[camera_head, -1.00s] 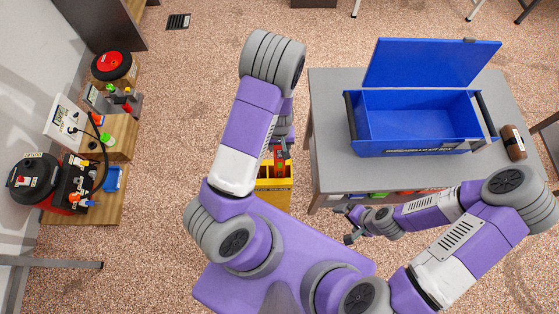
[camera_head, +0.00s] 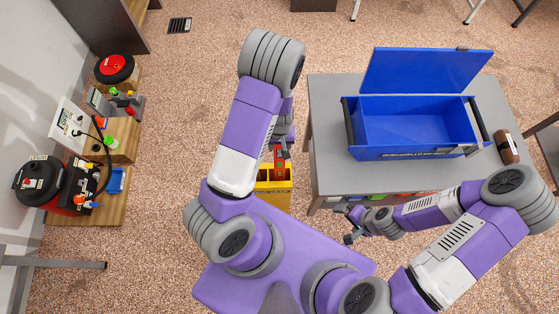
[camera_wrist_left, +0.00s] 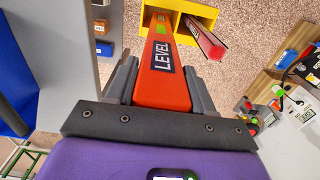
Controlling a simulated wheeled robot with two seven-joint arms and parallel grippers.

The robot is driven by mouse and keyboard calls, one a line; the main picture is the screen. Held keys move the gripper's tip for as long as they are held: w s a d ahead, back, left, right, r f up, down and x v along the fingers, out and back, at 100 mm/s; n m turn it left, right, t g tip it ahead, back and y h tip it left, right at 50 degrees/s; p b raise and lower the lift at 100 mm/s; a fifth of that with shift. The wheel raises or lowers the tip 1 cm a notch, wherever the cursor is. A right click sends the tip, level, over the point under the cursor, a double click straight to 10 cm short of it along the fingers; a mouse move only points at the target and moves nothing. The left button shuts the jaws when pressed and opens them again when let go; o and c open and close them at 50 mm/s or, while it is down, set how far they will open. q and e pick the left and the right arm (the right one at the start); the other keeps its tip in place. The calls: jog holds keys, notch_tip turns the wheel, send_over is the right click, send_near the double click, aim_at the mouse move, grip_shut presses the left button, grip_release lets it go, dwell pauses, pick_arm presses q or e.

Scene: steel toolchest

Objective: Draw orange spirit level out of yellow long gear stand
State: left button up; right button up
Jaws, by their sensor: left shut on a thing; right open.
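The orange spirit level (camera_wrist_left: 163,75), marked LEVEL, is between the fingers of my left gripper (camera_wrist_left: 162,88) in the left wrist view. That gripper is shut on it. The level's far end reaches to the yellow long gear stand (camera_wrist_left: 205,12); whether its tip is still inside I cannot tell. In the head view the stand (camera_head: 272,204) is partly hidden by my left arm, and the level (camera_head: 279,155) shows upright above it below my left gripper (camera_head: 281,140). My right gripper (camera_head: 347,225) is open and empty beside the table's front edge.
A red bar (camera_wrist_left: 205,38) also stands in the yellow stand. A grey table (camera_head: 325,165) with an open blue toolbox (camera_head: 410,152) and a brown roll (camera_head: 507,147) is to the right. A wooden shelf (camera_head: 125,207) with tools is at the left.

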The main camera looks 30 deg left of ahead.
pick_arm(q)
jog(key=shift+r, duration=0.15)
pick_arm(e)
jog(key=shift+r, duration=0.1)
pick_arm(q)
jog(key=shift+r+p, duration=2.3)
jog(key=shift+r, duration=0.1)
pick_arm(e)
notch_tip(320, 180, up, 4)
jog(key=shift+r, duration=0.15)
pick_arm(q)
jog(key=shift+s, duration=0.1)
pick_arm(e)
jog(key=shift+s, duration=0.1)
